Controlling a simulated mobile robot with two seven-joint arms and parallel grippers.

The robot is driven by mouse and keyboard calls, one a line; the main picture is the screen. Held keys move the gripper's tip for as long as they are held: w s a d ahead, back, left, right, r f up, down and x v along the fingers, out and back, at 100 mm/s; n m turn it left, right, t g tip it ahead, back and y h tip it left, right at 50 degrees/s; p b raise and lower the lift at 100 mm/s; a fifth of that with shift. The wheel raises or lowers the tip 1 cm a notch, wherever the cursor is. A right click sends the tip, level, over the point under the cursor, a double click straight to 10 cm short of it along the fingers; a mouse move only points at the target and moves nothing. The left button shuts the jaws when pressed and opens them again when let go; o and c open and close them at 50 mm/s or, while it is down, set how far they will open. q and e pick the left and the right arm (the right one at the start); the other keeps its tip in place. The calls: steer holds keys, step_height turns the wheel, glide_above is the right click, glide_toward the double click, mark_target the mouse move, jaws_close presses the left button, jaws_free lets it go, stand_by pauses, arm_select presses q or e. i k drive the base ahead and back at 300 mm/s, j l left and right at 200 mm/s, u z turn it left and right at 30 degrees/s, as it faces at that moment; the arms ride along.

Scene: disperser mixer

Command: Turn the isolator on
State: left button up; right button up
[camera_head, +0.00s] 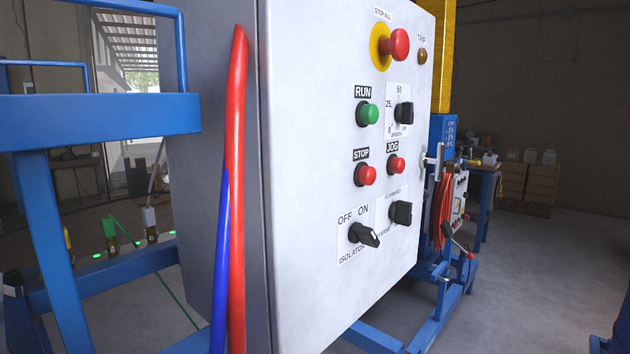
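The isolator switch (363,235) is a black rotary knob low on the front of a white control box. Its white label reads OFF at upper left, ON at upper right and ISOLATOR below. The knob's grip lies slanted, from upper left to lower right; I cannot tell which end is its pointer. The control box (312,130) stands upright in the middle of the view, its front turned to the right. Neither of my grippers is in view.
Above the isolator are the red STOP button (366,175) and green RUN button (368,113). A black forward/reverse knob (401,212) is to its right. Red (237,200) and blue (221,270) tubes run along the box's left edge. A blue frame (95,120) stands left.

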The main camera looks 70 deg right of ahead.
mark_target(357, 234)
steer(key=z, duration=2.55)
